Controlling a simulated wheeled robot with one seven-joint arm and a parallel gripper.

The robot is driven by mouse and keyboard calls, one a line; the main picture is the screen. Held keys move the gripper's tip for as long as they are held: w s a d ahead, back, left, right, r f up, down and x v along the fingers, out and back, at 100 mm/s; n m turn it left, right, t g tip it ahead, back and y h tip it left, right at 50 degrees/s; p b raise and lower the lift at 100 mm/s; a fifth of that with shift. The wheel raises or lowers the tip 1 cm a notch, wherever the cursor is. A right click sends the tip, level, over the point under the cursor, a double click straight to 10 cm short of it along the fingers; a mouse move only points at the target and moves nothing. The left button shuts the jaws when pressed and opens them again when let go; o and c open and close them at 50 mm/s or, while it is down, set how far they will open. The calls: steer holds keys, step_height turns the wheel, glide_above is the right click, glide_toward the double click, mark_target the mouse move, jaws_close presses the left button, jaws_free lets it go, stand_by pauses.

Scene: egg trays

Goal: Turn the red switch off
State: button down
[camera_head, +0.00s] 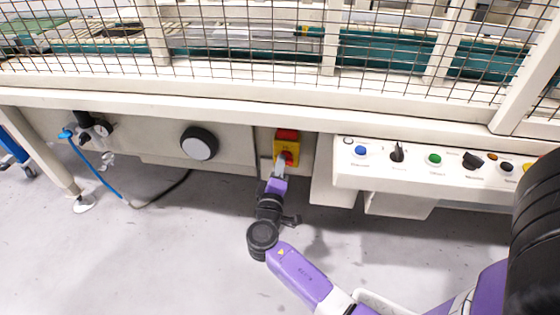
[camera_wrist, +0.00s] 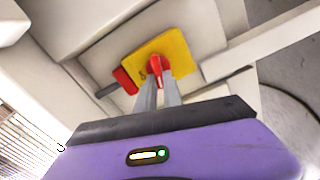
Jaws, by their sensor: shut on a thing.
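The red switch (camera_wrist: 157,64) is a small red handle on a yellow plate (camera_wrist: 178,50), mounted on the pale machine panel. In the head view the yellow plate (camera_head: 292,147) sits under the machine's front beam, with a red block (camera_head: 287,134) at its top. My gripper (camera_wrist: 158,78) reaches the plate from below, with its two grey fingers shut on the red handle. In the head view my gripper (camera_head: 280,163) covers the lower left of the plate, so most of the handle is hidden there.
To the right, a control panel (camera_head: 385,179) with several buttons and knobs juts out. To the left are a round black-and-white knob (camera_head: 199,142) and a blue hose (camera_head: 97,168). A wire-mesh guard (camera_head: 250,35) rises above. The grey floor (camera_head: 180,240) below is mostly clear.

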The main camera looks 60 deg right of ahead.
steer(key=shift+f+n+p, duration=0.15)
steer(key=shift+n+p, duration=0.5)
steer(key=shift+n, duration=0.95)
steer(key=shift+a+f, duration=0.1)
steer(key=c, duration=1.5)
jaws_free()
steer(key=shift+p+v, duration=0.8)
steer(key=shift+v, duration=3.05)
